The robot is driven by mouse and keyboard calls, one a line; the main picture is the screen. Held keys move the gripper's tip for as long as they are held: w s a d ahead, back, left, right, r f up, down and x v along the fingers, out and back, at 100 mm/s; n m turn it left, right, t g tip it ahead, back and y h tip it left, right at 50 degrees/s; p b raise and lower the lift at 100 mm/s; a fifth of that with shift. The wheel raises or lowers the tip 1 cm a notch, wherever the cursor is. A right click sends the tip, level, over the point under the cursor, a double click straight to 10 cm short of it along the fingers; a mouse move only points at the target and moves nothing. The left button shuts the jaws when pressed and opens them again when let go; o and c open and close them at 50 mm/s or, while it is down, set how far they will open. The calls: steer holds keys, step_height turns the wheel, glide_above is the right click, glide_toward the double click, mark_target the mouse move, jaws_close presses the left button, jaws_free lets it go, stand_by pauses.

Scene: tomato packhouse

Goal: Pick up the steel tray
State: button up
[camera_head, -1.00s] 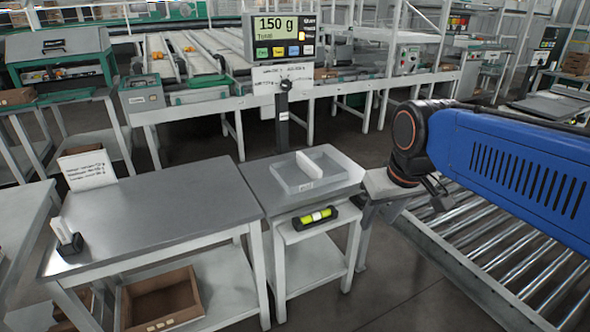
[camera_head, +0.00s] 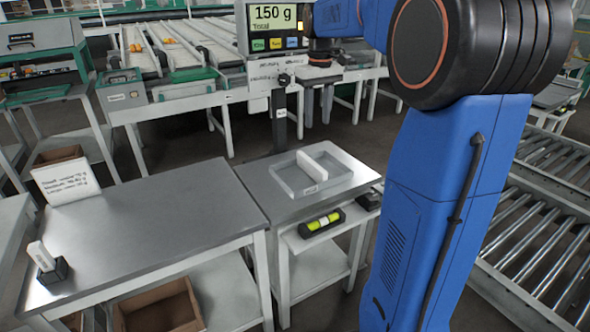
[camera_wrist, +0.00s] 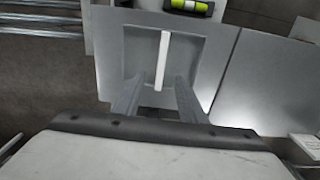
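The steel tray (camera_head: 333,183) is a shallow grey open box with a pale upright divider inside. It rests on the scale's steel top under the display. In the wrist view the tray (camera_wrist: 129,58) lies ahead of my fingers, its divider running between them. My gripper (camera_head: 318,104) hangs above and behind the tray, near the display post, pointing down. In the wrist view my gripper (camera_wrist: 158,92) is open, its two fingers apart with nothing between them. The fingers hide part of the tray's near edge there.
The scale display (camera_head: 275,28) reads 150 g on a post behind the tray. A yellow-green spirit level (camera_head: 322,222) sits at the stand's front. A steel table (camera_head: 160,215) stands left with a sign (camera_head: 66,180). Roller conveyors (camera_head: 530,225) are at right.

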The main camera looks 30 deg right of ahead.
steer(key=w, duration=0.2)
glide_toward(312, 161)
steer(key=f, duration=0.3)
steer(key=w+f, duration=0.1)
steer(key=f, duration=0.1)
steer(key=shift+d+f, duration=0.15)
steer(key=shift+d, duration=0.1)
steer(key=shift+s+a+f, duration=0.1)
steer(key=shift+s+f, duration=0.05)
steer(key=shift+f, duration=0.75)
steer(key=shift+s+a+f, duration=0.15)
steer(key=shift+f, duration=0.8)
steer(key=shift+s+a+f, duration=0.1)
steer(key=shift+f, duration=0.8)
jaws_close()
